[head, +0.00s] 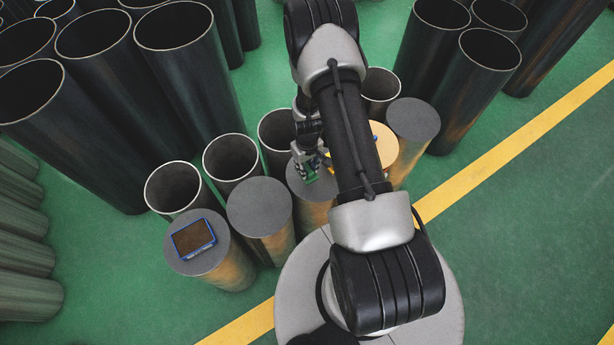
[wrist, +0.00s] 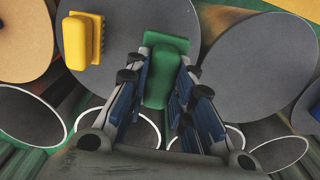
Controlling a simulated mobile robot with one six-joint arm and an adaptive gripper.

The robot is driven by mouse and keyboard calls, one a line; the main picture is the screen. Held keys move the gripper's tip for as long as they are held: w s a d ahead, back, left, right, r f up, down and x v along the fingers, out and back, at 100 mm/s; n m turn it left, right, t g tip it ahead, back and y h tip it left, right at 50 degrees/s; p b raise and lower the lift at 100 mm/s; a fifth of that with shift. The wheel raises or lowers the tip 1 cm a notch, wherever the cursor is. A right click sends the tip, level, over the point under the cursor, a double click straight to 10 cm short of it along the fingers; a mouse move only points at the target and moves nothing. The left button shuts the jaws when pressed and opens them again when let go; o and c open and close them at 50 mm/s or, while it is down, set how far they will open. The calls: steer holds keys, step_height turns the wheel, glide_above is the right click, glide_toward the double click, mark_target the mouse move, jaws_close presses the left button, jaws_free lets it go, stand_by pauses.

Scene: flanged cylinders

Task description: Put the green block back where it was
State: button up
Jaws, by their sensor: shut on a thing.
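The green block (wrist: 166,72) is between the two fingers of my gripper (wrist: 164,88), which is shut on it. In the wrist view it overlaps the right edge of a grey cylinder top (wrist: 120,62) that bears a yellow block (wrist: 78,42). I cannot tell whether the green block touches that top. In the head view my gripper (head: 307,166) and a small part of the green block (head: 312,177) show over the same top (head: 303,187), left of my arm. My arm hides much of the yellow block there.
A bare grey top (head: 258,207) stands to the left, then one with a blue-rimmed brown item (head: 195,238). An orange top (head: 384,148) and another grey top (head: 413,119) lie right of my arm. Open pipes (head: 231,157) stand close behind the row.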

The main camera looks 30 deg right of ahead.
steer(key=shift+f+b, duration=0.65)
steer(key=shift+f, duration=2)
steer(key=shift+f, duration=0.2)
steer(key=o, duration=0.9)
